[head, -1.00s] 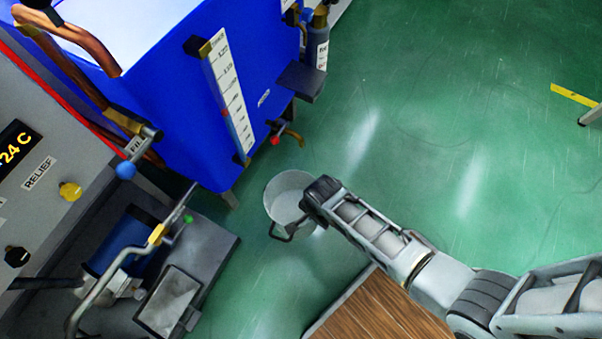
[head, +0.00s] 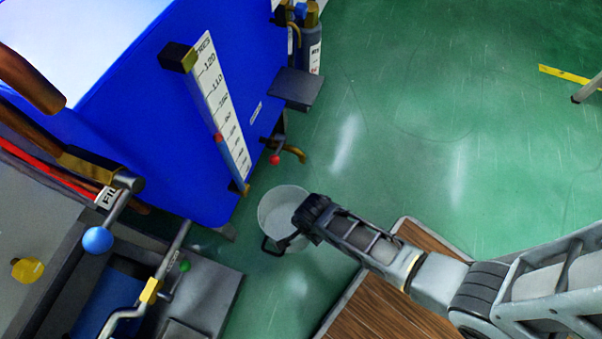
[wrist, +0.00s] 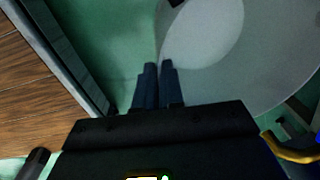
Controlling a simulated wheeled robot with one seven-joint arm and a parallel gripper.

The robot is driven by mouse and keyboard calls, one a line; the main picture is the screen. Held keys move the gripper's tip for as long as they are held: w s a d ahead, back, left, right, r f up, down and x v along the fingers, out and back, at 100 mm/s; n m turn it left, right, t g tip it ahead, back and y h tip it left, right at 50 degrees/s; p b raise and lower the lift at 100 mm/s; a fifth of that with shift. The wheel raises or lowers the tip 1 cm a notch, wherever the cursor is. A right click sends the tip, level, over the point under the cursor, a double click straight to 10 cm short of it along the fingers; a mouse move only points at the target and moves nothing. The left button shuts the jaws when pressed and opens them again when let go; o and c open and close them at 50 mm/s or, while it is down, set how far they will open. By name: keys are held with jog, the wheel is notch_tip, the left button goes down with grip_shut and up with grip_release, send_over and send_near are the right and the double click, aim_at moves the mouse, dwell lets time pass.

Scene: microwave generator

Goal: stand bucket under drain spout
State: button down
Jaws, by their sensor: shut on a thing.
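The bucket (head: 278,207) is a pale grey, open-topped pail with a dark handle at its front. It is near the blue tank (head: 170,120), and I cannot tell whether it touches the floor. The drain spout (head: 292,152) is a brass pipe with a red-tipped lever low on the tank's side, farther back than the bucket. My gripper (head: 300,222) is at the bucket's right side, its fingertips hidden in the head view. In the wrist view my gripper (wrist: 160,75) is shut on the bucket's rim, with the bucket wall (wrist: 262,85) on the right.
A wooden-topped platform (head: 380,305) with a grey edge lies at the lower right, beneath my arm. A grey base with pipes and valves (head: 205,285) stands at lower left. A dark shelf (head: 296,88) juts from the tank above the spout.

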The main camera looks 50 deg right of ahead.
jog(key=w+d+f+b, duration=0.3)
jog(key=d+b, duration=0.1)
jog(key=d, duration=0.4)
jog(key=w+d+f+b, duration=0.4)
jog(key=d+b, duration=0.1)
jog(key=d, duration=0.4)
dwell(0.5)
jog(key=c, duration=1.3)
grip_release()
jog(key=shift+o, duration=0.2)
